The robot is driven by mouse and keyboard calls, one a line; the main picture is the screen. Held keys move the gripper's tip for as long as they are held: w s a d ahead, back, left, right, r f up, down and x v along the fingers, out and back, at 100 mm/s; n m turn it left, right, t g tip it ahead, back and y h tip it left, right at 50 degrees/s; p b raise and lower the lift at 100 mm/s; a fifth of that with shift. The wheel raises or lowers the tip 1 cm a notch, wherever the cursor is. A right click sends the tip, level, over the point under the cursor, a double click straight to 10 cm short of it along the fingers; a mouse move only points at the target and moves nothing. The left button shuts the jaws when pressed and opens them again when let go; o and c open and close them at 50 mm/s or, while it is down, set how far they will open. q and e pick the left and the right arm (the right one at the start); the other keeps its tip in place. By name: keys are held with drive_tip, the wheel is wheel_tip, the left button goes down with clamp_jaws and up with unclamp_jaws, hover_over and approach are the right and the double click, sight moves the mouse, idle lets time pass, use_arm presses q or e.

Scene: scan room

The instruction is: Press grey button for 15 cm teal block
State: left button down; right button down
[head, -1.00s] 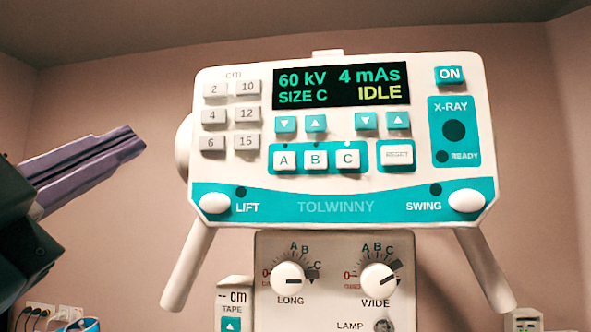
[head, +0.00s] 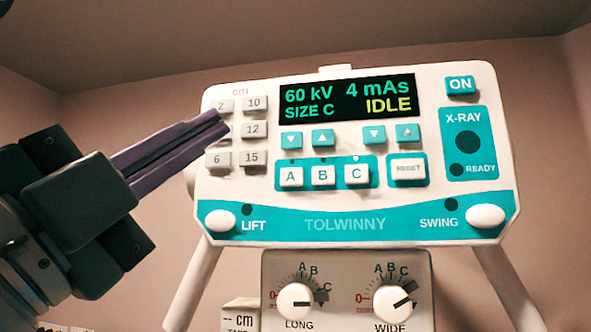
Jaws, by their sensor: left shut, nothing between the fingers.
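The control panel (head: 330,205) faces me, white with teal trim. Its grey buttons sit at the upper left under "cm": 2 (head: 222,105), 10 (head: 255,103), 12 (head: 254,130), 6 (head: 217,160) and 15 (head: 253,158). The button between 2 and 6 is mostly hidden by my left gripper (head: 222,124). That gripper is shut and empty, its purple fingers pointing up and right. Its tips overlap the left column of buttons; I cannot tell whether they touch. The 15 button is uncovered, to the lower right of the tips. No teal block is in view. My right gripper is not in view.
The display (head: 347,98) reads 60 kV, 4 mAs, SIZE C, IDLE. Teal arrow buttons, A, B, C buttons (head: 323,175) and RESET (head: 408,168) lie right of the grey ones. Below are the LONG dial (head: 295,303) and WIDE dial (head: 394,303).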

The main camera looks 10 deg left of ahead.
use_arm(q)
drive_tip(key=shift+w+d+b, duration=0.1)
drive_tip(key=shift+w+b, duration=0.45)
drive_tip(key=shift+w, duration=2.45)
drive_tip(key=shift+w, duration=0.1)
drive_tip(key=shift+w, duration=0.3)
drive_tip(key=shift+w+b, duration=0.3)
drive_tip(key=shift+w, duration=0.1)
drive_tip(key=shift+s, duration=0.15)
idle(0.3)
drive_tip(key=shift+s+p, duration=0.35)
drive_tip(key=shift+s, duration=0.35)
drive_tip(key=shift+s+p, duration=0.55)
drive_tip(key=shift+s, duration=1.95)
